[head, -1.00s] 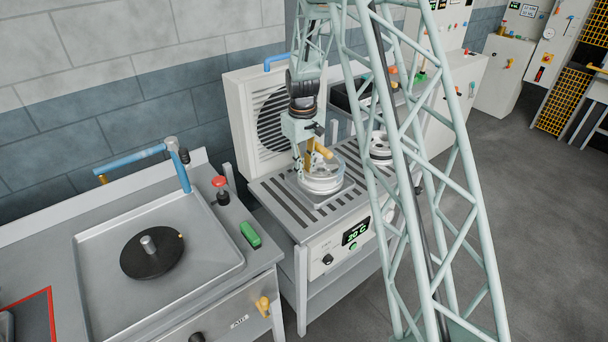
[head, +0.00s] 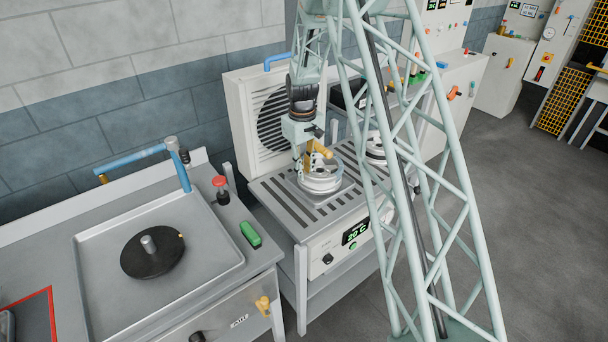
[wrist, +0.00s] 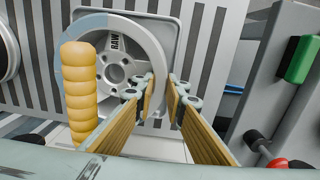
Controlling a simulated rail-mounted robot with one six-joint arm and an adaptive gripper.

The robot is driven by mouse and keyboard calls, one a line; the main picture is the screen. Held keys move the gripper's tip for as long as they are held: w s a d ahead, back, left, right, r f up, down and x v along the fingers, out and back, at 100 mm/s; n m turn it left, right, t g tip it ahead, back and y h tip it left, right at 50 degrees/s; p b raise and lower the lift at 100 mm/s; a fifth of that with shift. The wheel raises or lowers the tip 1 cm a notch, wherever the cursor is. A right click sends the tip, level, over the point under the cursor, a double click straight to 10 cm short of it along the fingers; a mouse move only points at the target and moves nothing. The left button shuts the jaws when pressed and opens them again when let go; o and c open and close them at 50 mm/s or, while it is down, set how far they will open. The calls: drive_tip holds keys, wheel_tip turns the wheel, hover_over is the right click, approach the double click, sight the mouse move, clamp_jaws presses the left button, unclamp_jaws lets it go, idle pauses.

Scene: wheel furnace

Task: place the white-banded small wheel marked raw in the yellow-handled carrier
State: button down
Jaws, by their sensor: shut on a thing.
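The white-banded small wheel (wrist: 116,62), marked RAW on its face, lies flat within the square-based carrier (wrist: 172,16) on the slatted bench top. It also shows in the head view (head: 321,184). The carrier's ribbed yellow handle (wrist: 78,88) stands upright beside the wheel and rises toward the wrist camera; it also shows in the head view (head: 320,149). My gripper (wrist: 161,88) is shut on the wheel's rim, on the side away from the handle. The fingertips hide part of the rim. I cannot tell whether the wheel rests fully on the carrier's base.
Another wheel (head: 376,151) sits farther right on the slatted bench (head: 262,190), partly behind my lattice column. A louvred fan box (head: 262,112) stands behind. To the left are a tray with a black disc (head: 152,256), a red knob (head: 220,183) and a green block (head: 250,234).

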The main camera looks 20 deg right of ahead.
drive_tip(key=shift+f, duration=0.7)
drive_tip(key=shift+f, duration=0.1)
drive_tip(key=c, duration=2.6)
unclamp_jaws()
drive_tip(key=shift+c, duration=0.2)
wheel_tip(320, 180, up, 12)
drive_tip(key=shift+a, duration=0.15)
